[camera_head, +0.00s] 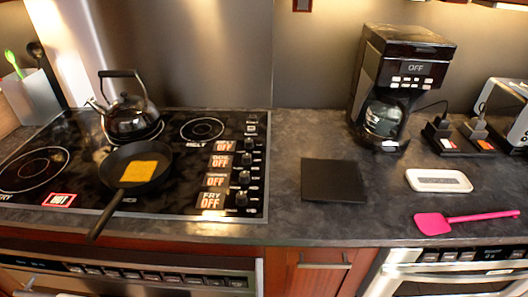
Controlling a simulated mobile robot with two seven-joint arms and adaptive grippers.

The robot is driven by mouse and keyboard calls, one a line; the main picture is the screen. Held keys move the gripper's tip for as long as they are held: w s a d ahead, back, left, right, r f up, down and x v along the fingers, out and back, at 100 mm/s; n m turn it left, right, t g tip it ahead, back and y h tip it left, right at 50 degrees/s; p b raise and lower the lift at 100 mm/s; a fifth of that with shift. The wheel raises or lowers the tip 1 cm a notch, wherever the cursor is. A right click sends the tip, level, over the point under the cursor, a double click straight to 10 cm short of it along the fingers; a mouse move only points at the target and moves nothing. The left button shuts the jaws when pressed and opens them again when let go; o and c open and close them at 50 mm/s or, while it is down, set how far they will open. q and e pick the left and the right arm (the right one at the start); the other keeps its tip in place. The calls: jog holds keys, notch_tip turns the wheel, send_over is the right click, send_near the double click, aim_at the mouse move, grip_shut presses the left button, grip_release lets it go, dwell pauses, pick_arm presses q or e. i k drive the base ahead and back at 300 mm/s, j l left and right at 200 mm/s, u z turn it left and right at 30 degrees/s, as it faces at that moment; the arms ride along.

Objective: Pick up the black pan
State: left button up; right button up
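The black pan (155,188) sits on the black glass stovetop, left of the picture's middle. A yellow-orange square (138,171) lies inside it. Its dark handle (106,214) points toward the front left and reaches out past the stove's front edge. Neither of my grippers shows in this view.
A kettle (130,118) stands right behind the pan. Control knobs (247,172) line the stove's right side. On the counter are a black square mat (332,180), a coffee maker (401,80), a white case (438,180) and a pink spatula (435,223).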

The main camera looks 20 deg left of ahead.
aim_at(138, 167)
jog(key=u, duration=1.05)
